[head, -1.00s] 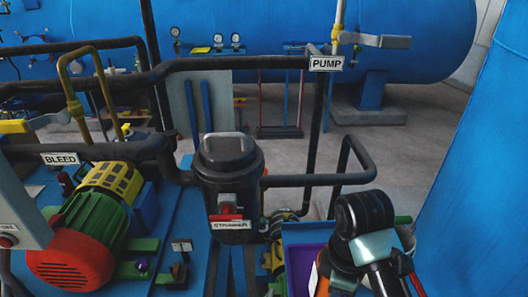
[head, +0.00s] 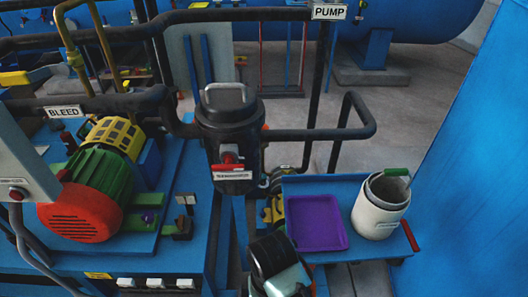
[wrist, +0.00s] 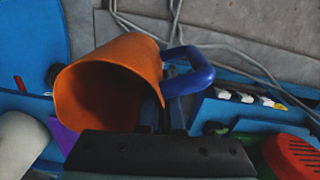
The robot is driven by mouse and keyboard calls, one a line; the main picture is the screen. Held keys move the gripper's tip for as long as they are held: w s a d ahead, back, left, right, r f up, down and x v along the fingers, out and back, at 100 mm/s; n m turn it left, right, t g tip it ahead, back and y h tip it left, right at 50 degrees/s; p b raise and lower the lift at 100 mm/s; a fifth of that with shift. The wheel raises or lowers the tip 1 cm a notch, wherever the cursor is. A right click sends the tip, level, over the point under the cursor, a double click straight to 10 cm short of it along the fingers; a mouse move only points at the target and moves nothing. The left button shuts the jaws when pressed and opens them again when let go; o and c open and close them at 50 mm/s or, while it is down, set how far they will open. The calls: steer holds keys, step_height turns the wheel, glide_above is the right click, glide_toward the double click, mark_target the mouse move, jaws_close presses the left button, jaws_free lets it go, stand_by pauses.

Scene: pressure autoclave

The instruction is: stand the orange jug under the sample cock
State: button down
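The orange jug (wrist: 108,85) fills the left middle of the wrist view, its open mouth turned toward the camera and its body tilted. Its blue handle (wrist: 192,68) is on the right side. My gripper (wrist: 163,113) has its dark fingers at the lower end of this handle and appears shut on it. The jug does not show in the head view, where only part of my arm shows at the bottom edge. No label reading "sample cock" is visible. A brass-coloured bent pipe (head: 100,45) stands near the BLEED label (head: 63,113) at the left.
A blue side table carries a purple tray (head: 316,222) and a white bucket (head: 380,207). A black strainer (head: 228,130) with a red handle stands in the middle. A green and red motor (head: 90,190) is at left. Black pipes cross behind. Grey floor is open at right.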

steer(key=shift+s+a+f+m, duration=0.4)
steer(key=shift+s+a+m, duration=0.1)
steer(key=shift+a+m, duration=0.25)
